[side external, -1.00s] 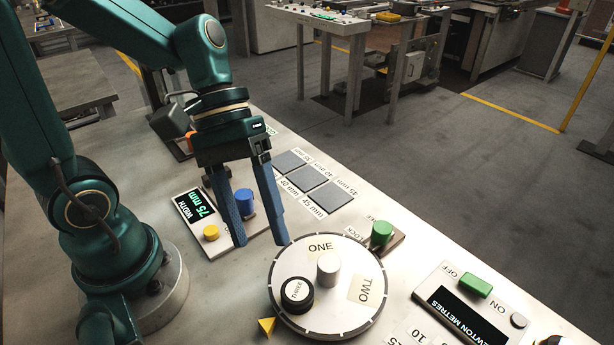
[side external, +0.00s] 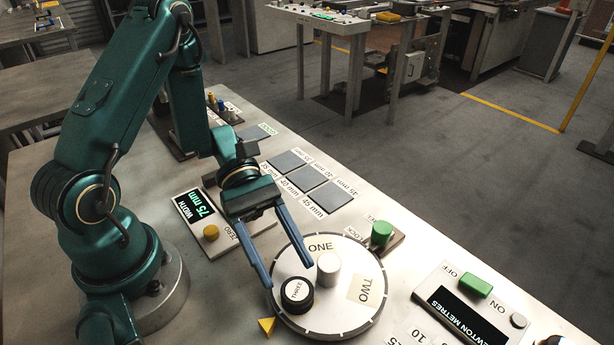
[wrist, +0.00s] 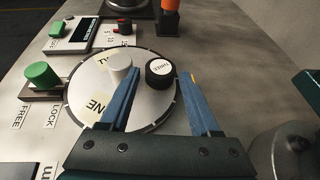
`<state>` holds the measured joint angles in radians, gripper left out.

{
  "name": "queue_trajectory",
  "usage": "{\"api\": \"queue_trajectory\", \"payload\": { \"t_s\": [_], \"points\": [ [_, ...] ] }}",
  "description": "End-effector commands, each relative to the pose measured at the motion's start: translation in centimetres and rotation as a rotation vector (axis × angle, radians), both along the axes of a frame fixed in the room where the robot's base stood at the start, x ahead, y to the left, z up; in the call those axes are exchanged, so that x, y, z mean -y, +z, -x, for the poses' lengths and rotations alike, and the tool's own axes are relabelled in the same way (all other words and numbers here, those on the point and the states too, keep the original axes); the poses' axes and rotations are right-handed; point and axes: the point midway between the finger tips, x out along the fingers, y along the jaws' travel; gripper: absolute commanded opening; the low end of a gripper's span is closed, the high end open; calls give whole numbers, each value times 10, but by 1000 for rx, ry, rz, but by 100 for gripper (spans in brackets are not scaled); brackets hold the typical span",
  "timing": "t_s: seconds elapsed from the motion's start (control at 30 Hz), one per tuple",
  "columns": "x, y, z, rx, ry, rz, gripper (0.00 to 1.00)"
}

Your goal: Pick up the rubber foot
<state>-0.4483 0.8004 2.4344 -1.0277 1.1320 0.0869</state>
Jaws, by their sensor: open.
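A round black piece marked THREE (side external: 297,294), which looks like the rubber foot, sits on the round turntable (side external: 335,321) near its left-hand rim. In the wrist view the black piece (wrist: 159,75) shows between the far ends of the fingers. My gripper (side external: 290,276) is open and empty. It slants toward the turntable, its blue fingertips reaching close to the black piece. In the wrist view my gripper (wrist: 158,82) has one finger on each side of it. I cannot tell how high the tips are above the turntable.
A grey-white post (side external: 328,268) stands at the turntable's middle, close to the black piece. A green lock knob (side external: 381,233) is behind the turntable. A width gauge (side external: 190,209) lies to the left and a torque panel (side external: 466,307) to the right. Grey size pads (side external: 307,178) lie farther back.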

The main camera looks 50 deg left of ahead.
Motion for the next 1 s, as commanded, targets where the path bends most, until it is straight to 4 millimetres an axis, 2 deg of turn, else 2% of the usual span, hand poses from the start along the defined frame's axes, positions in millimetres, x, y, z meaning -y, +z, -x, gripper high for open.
{"api": "queue_trajectory", "payload": {
  "t_s": [0.1,0.3,0.67,0.77,0.83,1.0],
  "points": [
    [14,-6,4,-5,-7,0,63],
    [28,-12,5,-2,-6,-1,63],
    [31,-14,5,-1,-3,-4,63],
    [31,-14,5,-1,-3,-4,29],
    [31,-14,5,-1,-3,-4,2],
    [31,-13,5,-1,-3,-3,0]
  ]
}}
